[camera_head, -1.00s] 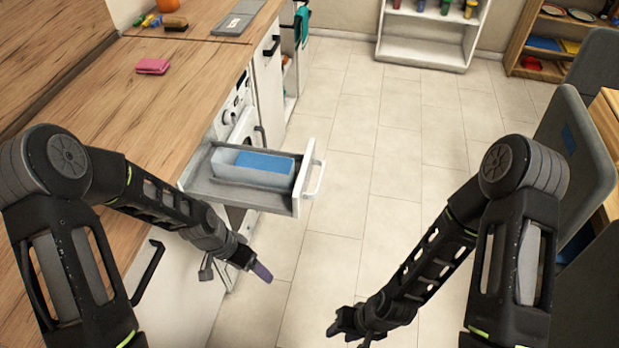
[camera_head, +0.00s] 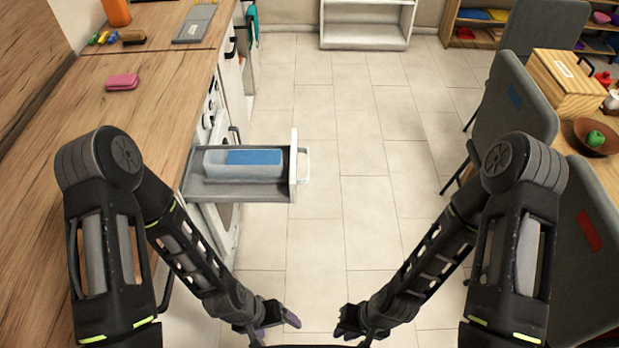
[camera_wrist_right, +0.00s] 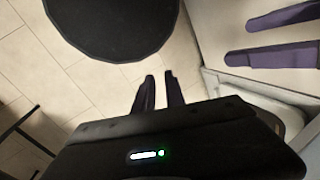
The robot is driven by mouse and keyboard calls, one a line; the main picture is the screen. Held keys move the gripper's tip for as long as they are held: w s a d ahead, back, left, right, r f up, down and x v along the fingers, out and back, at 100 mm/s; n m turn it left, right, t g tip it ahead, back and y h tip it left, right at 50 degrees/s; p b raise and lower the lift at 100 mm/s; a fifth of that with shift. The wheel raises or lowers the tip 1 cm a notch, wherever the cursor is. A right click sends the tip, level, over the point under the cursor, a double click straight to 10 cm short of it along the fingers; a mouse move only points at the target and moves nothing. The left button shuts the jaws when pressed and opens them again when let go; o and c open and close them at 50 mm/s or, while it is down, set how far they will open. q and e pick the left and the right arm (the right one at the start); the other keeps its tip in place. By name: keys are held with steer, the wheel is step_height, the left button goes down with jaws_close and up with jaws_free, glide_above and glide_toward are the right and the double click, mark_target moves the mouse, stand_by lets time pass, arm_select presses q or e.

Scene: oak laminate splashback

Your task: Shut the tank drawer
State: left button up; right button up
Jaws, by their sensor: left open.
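The tank drawer (camera_head: 240,190) stands pulled out from the white cabinet front under the counter, left of centre in the head view. Its white front panel (camera_head: 294,166) and handle (camera_head: 304,165) face right. Inside lies a pale grey tank (camera_head: 214,163) with a blue top (camera_head: 254,157). My left gripper (camera_head: 284,322) is low in the head view, below the drawer and apart from it. The right wrist view shows its purple fingers (camera_wrist_right: 278,37) spread and empty. My right gripper (camera_head: 345,326) is beside it; its fingers (camera_wrist_right: 159,76) have an empty gap between them.
The wooden counter (camera_head: 140,105) runs along the left, with a pink sponge (camera_head: 122,82) on it. Grey chairs (camera_head: 512,105) and a table with a wooden box (camera_head: 566,85) stand at right. Tiled floor (camera_head: 345,130) between is clear. A white shelf (camera_head: 366,25) is at the back.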

steer(key=a+f, duration=0.1)
steer(key=s+a+f+m+y, duration=0.1)
steer(key=shift+s+f, duration=0.3)
steer(key=shift+f, duration=0.1)
jaws_close()
steer(key=w+a+f+m+t, duration=0.1)
steer(key=w+m+t, duration=0.15)
steer(key=w, duration=0.45)
steer(key=w+a+m+t+y, duration=0.15)
steer(key=w+t, duration=0.25)
steer(key=w, duration=0.4)
steer(key=w+a+f+m+t, duration=0.1)
steer(key=w+a+m+t, duration=0.15)
steer(key=w, duration=0.45)
steer(key=w+d+r+m+t+h, duration=0.1)
steer(key=w+d+r+m+t, duration=0.1)
steer(key=w+d+r+t, duration=0.1)
steer(key=w+d+r+m+t+h, duration=0.1)
steer(key=w+d+r+m+t, duration=0.2)
steer(key=w+r, duration=0.4)
steer(key=shift+w+d+r+t, duration=0.3)
steer(key=shift+d+r+t, duration=0.2)
steer(key=shift+t, duration=0.7)
steer(key=shift+w+a, duration=0.1)
